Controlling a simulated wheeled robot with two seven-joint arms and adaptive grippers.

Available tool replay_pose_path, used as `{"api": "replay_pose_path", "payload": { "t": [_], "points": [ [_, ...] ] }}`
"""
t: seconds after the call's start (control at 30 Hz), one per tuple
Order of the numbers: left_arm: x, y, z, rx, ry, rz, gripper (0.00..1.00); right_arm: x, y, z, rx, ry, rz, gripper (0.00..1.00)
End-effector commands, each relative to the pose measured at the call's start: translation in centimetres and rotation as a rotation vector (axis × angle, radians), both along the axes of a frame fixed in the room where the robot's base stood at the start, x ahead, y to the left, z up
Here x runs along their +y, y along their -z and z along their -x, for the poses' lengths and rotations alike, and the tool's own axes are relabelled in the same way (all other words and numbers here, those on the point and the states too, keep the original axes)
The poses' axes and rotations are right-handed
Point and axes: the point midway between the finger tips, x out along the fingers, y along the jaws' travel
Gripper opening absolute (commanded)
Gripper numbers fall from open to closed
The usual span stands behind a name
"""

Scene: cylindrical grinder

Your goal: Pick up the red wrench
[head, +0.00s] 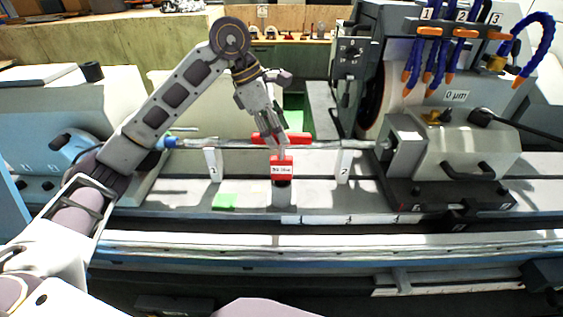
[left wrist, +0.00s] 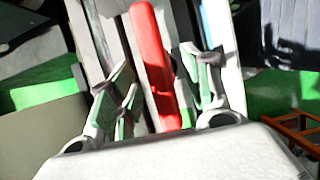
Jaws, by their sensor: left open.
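A long red bar, which I take to be the red wrench (head: 297,138), lies level along the grey shaft in the head view; its ends show no clear jaw shape. My left gripper (head: 277,148) points down in front of its middle and hides part of it. In the left wrist view the red wrench (left wrist: 150,45) runs lengthwise between the two open fingers of the left gripper (left wrist: 157,75). Gaps show on both sides, so the fingers look apart from it. A dark shadow falls on its near part. My right gripper is not in view.
A red labelled block (head: 282,170) stands just below the fingertips on the machine bed. White markers 1 (head: 213,165) and 2 (head: 344,167) stand either side. The grinding wheel housing (head: 375,70) and blue hoses (head: 432,65) are at the right. A green pad (head: 224,202) lies on the bed.

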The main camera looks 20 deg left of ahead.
Motion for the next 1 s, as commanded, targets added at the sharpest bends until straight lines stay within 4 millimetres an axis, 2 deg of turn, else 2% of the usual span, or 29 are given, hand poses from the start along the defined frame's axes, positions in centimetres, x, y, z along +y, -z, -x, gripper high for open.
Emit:
{"api": "replay_pose_path", "payload": {
  "t": [0.33,0.67,0.87,1.0],
  "points": [
    [-1.1,2.6,-0.5,0.001,0.001,0.0,0.49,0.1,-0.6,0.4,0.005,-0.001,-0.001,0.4],
    [-1.2,2.8,-0.5,0.0,0.001,-0.001,0.49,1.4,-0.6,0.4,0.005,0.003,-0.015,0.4],
    [-1.1,2.8,-0.5,0.0,0.001,-0.001,0.49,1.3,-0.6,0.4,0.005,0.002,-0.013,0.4],
    [-1.1,2.8,-0.5,0.0,0.001,-0.001,0.31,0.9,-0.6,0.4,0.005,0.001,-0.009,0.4]
  ]
}}
